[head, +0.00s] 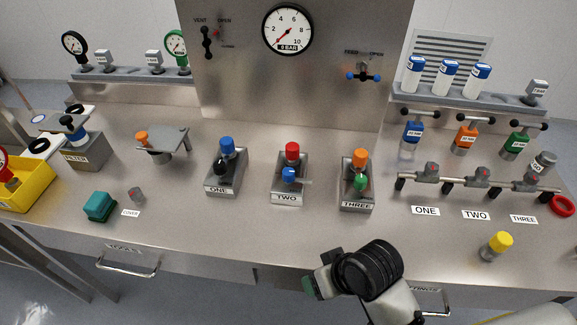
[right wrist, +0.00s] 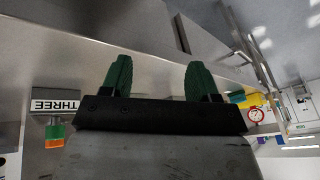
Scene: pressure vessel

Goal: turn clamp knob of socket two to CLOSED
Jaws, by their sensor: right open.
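Two things carry the label TWO in the head view. One is a grey block (head: 288,193) with a red knob (head: 292,150) on top and a blue knob (head: 289,174) at its front. No CLOSED wording is legible. My right gripper (head: 311,287) is over the table's front edge, apart from both. In the right wrist view its green fingers (right wrist: 160,80) are spread and empty. My left gripper is not in view.
Blocks ONE (head: 224,188) and THREE (head: 356,204) flank the middle block. A teal piece (head: 100,207) is at the left. The tabletop before the blocks is clear.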

